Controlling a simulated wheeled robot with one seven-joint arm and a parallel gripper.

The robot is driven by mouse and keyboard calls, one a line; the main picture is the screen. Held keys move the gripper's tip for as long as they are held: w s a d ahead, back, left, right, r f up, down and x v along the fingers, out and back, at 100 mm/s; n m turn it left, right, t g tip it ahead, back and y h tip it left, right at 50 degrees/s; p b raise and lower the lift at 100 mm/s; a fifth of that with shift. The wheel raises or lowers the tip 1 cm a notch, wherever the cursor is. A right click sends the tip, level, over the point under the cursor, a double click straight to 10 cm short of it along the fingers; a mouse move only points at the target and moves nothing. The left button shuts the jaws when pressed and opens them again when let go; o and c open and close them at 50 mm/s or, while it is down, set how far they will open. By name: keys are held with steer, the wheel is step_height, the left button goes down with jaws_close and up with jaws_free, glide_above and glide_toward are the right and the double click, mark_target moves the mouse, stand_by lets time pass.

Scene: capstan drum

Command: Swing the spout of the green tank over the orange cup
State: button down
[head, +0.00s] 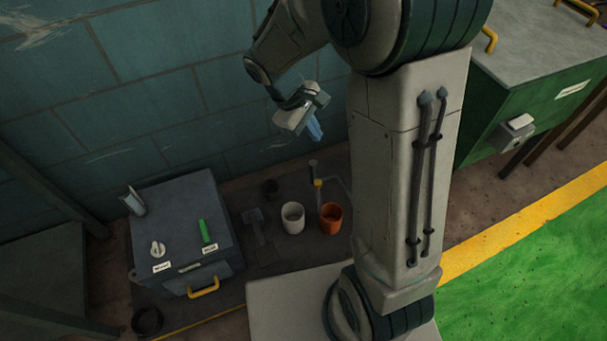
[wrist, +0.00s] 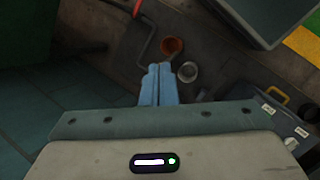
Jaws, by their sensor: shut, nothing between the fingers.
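The orange cup (head: 331,218) stands upright on the dark floor mat, right of a white cup (head: 292,218). It also shows in the wrist view (wrist: 172,47). A thin upright post with a yellow band (head: 318,184) and a bent grey pipe stands just behind the orange cup; I cannot tell whether it is the spout. A bent grey pipe also shows in the wrist view (wrist: 148,38). A green box (head: 535,85) stands at right; I cannot tell whether it is the tank. My gripper (head: 316,133), with blue fingers, is shut and empty, above and behind the cups.
A grey box (head: 180,220) with a white knob, a green lever and a yellow handle stands at left. A tiled wall (head: 150,90) rises behind. My arm hides part of the floor right of the orange cup.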

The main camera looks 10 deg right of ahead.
steer(key=w+a+f+n+t+h+b, duration=0.1)
steer(key=w+a+f+n+b, duration=0.25)
steer(key=f, duration=0.75)
steer(key=w+a+f+n+h+b, duration=0.2)
steer(key=w+a+f+n+b, duration=0.15)
steer(key=f, duration=0.75)
steer(key=w+a+f+n+t+h+b, duration=0.1)
steer(key=w+a+f+n+b, duration=0.2)
steer(key=f, duration=0.8)
steer(key=b, duration=0.5)
glide_toward(319, 185)
step_height(319, 185, down, 6)
steer(key=w+d, duration=0.1)
steer(key=d, duration=0.1)
steer(key=shift+w+d, duration=0.2)
steer(key=shift+w, duration=0.15)
steer(key=shift+r, duration=0.15)
steer(key=shift+s+d+p, duration=0.25)
steer(key=shift+d, duration=0.55)
steer(key=shift+s+d+p, duration=0.2)
steer(key=shift+s+d, duration=0.05)
steer(key=shift+d, duration=0.55)
